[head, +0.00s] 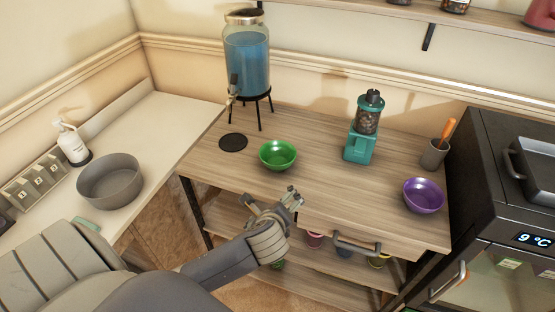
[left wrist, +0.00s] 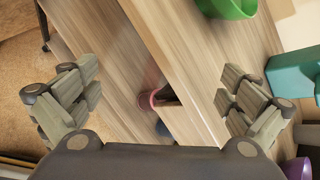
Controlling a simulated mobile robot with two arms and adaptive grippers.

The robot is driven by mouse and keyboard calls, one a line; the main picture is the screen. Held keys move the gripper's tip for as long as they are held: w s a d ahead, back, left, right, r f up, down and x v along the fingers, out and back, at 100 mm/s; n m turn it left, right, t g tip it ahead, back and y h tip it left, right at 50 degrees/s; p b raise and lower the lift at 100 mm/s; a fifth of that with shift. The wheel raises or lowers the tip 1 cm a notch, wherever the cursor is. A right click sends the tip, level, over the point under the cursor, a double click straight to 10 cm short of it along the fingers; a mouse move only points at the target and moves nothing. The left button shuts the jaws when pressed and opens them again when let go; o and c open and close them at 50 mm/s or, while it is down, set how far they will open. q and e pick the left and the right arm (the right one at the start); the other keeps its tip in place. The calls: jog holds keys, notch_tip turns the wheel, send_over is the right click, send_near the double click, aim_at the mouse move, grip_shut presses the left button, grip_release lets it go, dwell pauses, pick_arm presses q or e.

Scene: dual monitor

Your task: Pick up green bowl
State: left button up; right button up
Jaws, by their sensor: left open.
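The green bowl (head: 277,155) sits upright on the wooden counter (head: 320,190), left of the middle, in the head view. Part of it also shows at the top of the left wrist view (left wrist: 228,8). My left gripper (head: 293,196) is open and empty, in front of the bowl and near the counter's front edge, apart from the bowl. In the left wrist view its two fingers (left wrist: 165,95) are spread wide, with the counter edge between them. My right gripper is in neither view.
A teal grinder (head: 359,147) and a purple bowl (head: 423,195) stand to the right. A dispenser of blue liquid (head: 247,65) stands behind the bowl, with a black round coaster (head: 233,142) to the left. A handle (head: 357,246) juts from the counter front; a lower shelf holds cups.

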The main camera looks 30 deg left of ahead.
pick_arm(q)
jog(key=w+a+r+m+t, duration=0.1)
jog(key=w+r+m, duration=0.1)
jog(key=w+a+r+m+y, duration=0.1)
jog(key=w+r+m, duration=0.1)
jog(key=m, duration=0.1)
jog(key=w+a+r+m+t+y, duration=0.1)
jog(key=w+r+m, duration=0.1)
jog(key=shift+w+a+r+t, duration=0.15)
jog(key=shift+t, duration=0.15)
jog(key=shift+w+a+r+m, duration=0.2)
jog(key=shift+w+m, duration=0.05)
jog(key=shift+m, duration=0.25)
send_near(278, 150)
jog(key=shift+w+d+f, duration=0.15)
jog(key=shift+f, duration=0.2)
jog(key=shift+x, duration=2.7)
jog(key=shift+r, duration=0.1)
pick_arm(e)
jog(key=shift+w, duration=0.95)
pick_arm(q)
jog(key=c, duration=1)
